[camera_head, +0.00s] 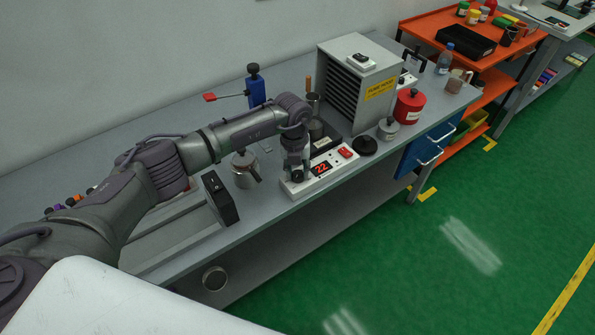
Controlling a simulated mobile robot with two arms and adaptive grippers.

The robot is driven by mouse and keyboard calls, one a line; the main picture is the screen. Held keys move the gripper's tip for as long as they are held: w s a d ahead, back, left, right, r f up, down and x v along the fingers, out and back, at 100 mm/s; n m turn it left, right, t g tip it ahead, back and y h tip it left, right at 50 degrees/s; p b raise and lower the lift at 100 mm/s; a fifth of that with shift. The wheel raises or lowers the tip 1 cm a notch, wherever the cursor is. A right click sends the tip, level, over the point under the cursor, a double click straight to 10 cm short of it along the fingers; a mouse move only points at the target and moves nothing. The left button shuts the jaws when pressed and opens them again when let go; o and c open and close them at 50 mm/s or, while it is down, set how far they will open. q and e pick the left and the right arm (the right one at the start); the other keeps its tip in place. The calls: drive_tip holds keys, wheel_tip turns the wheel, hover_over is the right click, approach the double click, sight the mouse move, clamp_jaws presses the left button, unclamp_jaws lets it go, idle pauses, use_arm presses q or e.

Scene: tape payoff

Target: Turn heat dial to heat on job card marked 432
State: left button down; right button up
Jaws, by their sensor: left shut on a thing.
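My left gripper (295,172) points down onto the left end of a white control box (325,180) on the grey bench. It is shut on the heat dial there, which the fingers hide almost wholly. The box has a red display (321,169) that seems to read 22, and a red switch (345,153) to the right of it. I cannot make out a job card marked 432. My right gripper is not in view.
A metal pot (246,172) stands close left of the gripper. Behind are a blue stand with a red-tipped lever (256,92) and a grey fume hood (338,80). A red canister (409,106) stands to the right. The green floor in front is clear.

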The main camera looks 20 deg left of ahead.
use_arm(q)
drive_tip(key=shift+f+m+b, duration=0.15)
drive_tip(key=shift+m+b, duration=0.45)
drive_tip(key=shift+b, duration=0.1)
drive_tip(key=m+b, duration=0.9)
drive_tip(key=b, duration=0.1)
drive_tip(key=shift+w+m+g, duration=0.15)
drive_tip(key=shift+m+g, duration=0.15)
drive_tip(key=shift+m, duration=0.1)
drive_tip(key=m+b, duration=0.2)
drive_tip(key=shift+m, duration=0.3)
drive_tip(key=m+b, duration=0.2)
drive_tip(key=shift+d+m, duration=0.1)
drive_tip(key=shift+m, duration=0.3)
drive_tip(key=m+b, duration=0.2)
drive_tip(key=m, duration=0.1)
drive_tip(key=shift+m+y+b, duration=0.3)
drive_tip(key=m+b, duration=0.1)
drive_tip(key=m, duration=0.2)
drive_tip(key=shift+m, duration=0.3)
drive_tip(key=shift+r+m+b, duration=0.25)
drive_tip(key=shift+m+b, duration=0.5)
drive_tip(key=shift+m, duration=1.15)
